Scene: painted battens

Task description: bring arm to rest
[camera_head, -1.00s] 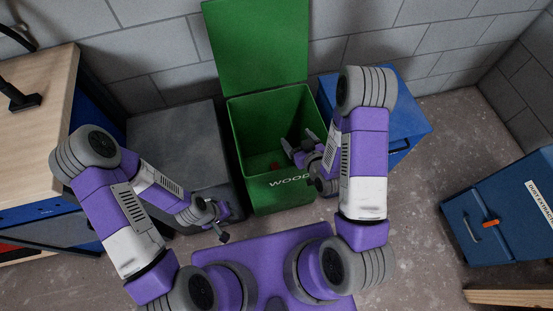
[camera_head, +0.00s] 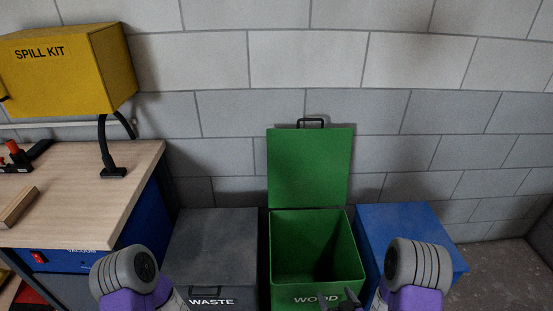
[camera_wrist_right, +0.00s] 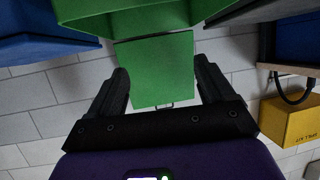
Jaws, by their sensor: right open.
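My right gripper (camera_head: 342,300) shows only in part at the bottom edge of the head view, at the front right of the green WOOD bin (camera_head: 330,279). In the right wrist view its two dark fingers (camera_wrist_right: 162,72) are spread apart with nothing between them. The bin's raised green lid (camera_wrist_right: 155,75) shows beyond them. My right arm (camera_head: 415,285) and my left arm (camera_head: 128,285) show only their upper bends at the bottom of the head view. My left gripper is out of the picture.
The bin's lid (camera_head: 310,165) stands open against the block wall. A grey WASTE bin (camera_head: 212,250) is to its left and a blue box (camera_head: 410,228) to its right. A wooden workbench (camera_head: 95,190) and yellow spill kit (camera_head: 70,70) are at the left.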

